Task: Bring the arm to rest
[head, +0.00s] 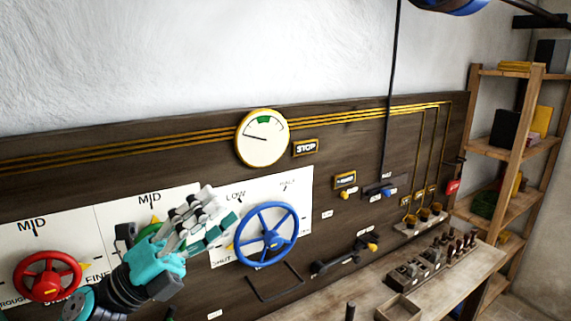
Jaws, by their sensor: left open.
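My left gripper (220,212), teal with grey and black fingers, reaches up from the lower left in front of the dark control board (345,270). It is open, and nothing shows between its fingers. Its fingertips appear just left of the blue handwheel (265,235); I cannot tell whether they touch the panel. Its body covers most of a green-and-yellow control (148,228) under a "MID" label. The red handwheel (48,276) is left of my gripper, apart from it. My right gripper is not in view.
A round gauge (262,138) and a "STOP" plate (305,147) are above the blue wheel. Levers (346,258) stick out of the board. A workbench (375,292) with an open box and small tools stands lower right, with a wooden shelf (515,150) behind it.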

